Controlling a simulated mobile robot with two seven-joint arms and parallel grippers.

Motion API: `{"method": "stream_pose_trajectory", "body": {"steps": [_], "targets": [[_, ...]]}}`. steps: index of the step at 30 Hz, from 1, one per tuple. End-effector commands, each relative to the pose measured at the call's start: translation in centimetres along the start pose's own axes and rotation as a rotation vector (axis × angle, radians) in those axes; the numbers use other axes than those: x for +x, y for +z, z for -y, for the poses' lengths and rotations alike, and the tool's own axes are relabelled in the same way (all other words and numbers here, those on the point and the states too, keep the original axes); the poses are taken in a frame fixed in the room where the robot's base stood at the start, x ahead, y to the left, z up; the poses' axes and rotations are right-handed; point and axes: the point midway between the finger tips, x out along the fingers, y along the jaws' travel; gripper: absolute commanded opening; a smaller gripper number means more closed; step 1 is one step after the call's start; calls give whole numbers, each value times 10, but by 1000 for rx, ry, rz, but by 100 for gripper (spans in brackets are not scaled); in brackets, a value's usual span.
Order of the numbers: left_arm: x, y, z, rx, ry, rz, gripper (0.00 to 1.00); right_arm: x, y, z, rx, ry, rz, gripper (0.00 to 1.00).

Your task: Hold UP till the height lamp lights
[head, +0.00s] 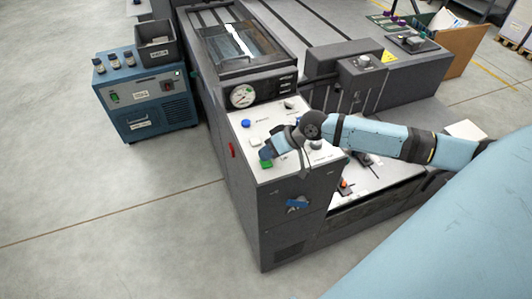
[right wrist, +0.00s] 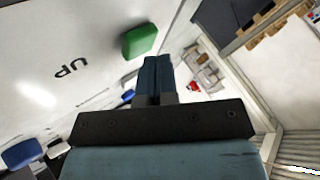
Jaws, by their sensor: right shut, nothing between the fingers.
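The white control panel (head: 253,133) tops a dark cabinet. My right gripper (head: 266,154) is over the panel and partly hides the green button in the head view. In the right wrist view its fingers (right wrist: 157,60) are shut and empty, with the tips close beside the button. I cannot tell whether they touch it. I cannot make out a lit height lamp. My left gripper is not in view.
A blue button (head: 246,124) and a round gauge (head: 242,96) are farther back. A red switch (head: 231,150) is on the cabinet's left side. A blue unit (head: 150,105) with bottles and a dark bin (head: 156,42) stands left. The floor in front is clear.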

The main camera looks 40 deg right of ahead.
Motion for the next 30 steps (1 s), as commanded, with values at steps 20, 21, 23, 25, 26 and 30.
{"method": "stream_pose_trajectory", "body": {"steps": [20,21,23,25,26,30], "targets": [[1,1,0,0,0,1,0,5,4,-4,1,0,1,0],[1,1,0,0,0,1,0,6,4,-4,1,0,1,0],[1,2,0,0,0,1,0,6,5,-4,1,0,1,0],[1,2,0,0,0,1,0,6,5,-4,0,0,1,0],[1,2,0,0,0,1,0,6,5,-4,0,0,1,0],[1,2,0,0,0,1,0,6,5,-4,1,0,1,0]]}}
